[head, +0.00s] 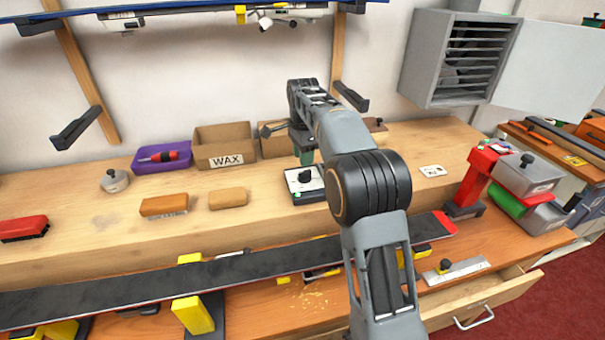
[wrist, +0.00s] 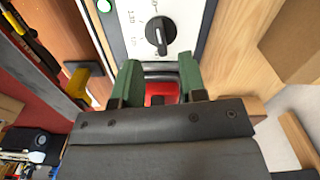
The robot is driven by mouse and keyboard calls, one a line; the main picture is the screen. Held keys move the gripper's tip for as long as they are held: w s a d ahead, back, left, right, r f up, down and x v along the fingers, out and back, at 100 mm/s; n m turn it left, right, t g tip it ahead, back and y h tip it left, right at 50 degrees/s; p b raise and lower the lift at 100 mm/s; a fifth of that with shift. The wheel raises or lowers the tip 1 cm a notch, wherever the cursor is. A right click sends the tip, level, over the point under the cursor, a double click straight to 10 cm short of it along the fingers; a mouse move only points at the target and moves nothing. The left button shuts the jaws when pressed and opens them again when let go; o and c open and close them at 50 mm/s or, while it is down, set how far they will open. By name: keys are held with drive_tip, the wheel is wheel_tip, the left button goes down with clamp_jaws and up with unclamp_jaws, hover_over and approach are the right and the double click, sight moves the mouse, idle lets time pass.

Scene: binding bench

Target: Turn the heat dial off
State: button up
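The heat dial is a black knob (head: 305,176) on a small white-faced control box (head: 318,194) on the bench. In the wrist view the knob (wrist: 160,35) sits at the top centre with a white pointer line and printed marks around it. In the head view my gripper (head: 305,158) is just behind the knob, partly hidden by my arm.
A wax box (head: 226,160) and a purple tray (head: 161,166) stand behind, to the left. A long dark ski or board (head: 130,278) spans the front. A red patch (wrist: 160,92) shows between my fingers.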

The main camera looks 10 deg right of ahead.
sight(303, 172)
drive_tip(key=shift+f, duration=2.8)
clamp_jaws()
